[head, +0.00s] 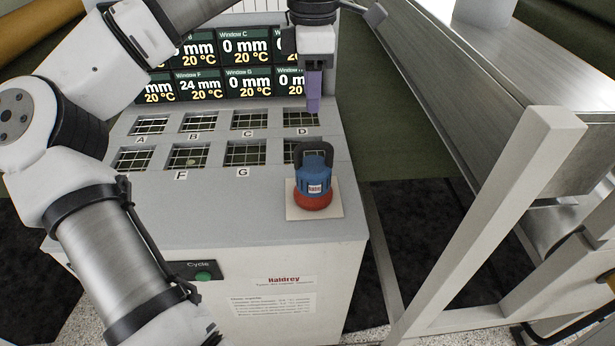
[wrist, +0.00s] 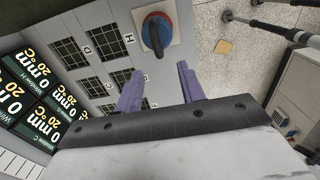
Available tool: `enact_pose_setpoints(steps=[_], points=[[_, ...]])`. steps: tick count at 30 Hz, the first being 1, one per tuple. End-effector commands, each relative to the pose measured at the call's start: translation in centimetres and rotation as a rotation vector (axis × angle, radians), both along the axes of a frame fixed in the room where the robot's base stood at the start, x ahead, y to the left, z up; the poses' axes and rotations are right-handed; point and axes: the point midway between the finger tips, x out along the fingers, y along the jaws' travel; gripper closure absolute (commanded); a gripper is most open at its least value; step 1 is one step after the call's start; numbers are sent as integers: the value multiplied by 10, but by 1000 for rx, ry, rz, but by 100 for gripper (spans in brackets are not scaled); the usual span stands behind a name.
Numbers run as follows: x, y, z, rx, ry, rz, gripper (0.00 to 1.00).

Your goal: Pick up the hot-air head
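The hot-air head (head: 313,190) is a blue body with a red base and a black handle on top. It stands upright on a pale square pad (head: 293,208) at the front right of the grey cabinet top. In the wrist view the hot-air head (wrist: 157,35) shows at the upper middle, beyond my fingertips. My gripper (head: 313,108) has purple fingers and hangs above window D, behind and above the hot-air head. In the wrist view my gripper (wrist: 158,82) is open, its fingers apart with nothing between them.
The cabinet top (head: 220,210) has two rows of grated, lettered windows. Behind it are displays (head: 225,65); Window F reads 24 mm. A green cycle button (head: 203,276) is on the front. A metal-topped machine with a pale frame (head: 545,150) stands to the right.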

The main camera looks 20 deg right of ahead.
Motion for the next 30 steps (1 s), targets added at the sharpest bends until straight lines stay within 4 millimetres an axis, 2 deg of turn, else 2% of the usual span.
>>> enact_pose_setpoints(steps=[3, 9, 17, 25, 30], points=[[0, 0, -24, -2, 6, -2, 61], [0, 0, -59, -4, 4, -2, 61], [1, -3, -78, -6, 5, -2, 61], [4, -7, -115, -6, 5, -2, 61], [4, -7, -123, -6, 3, -2, 61]])
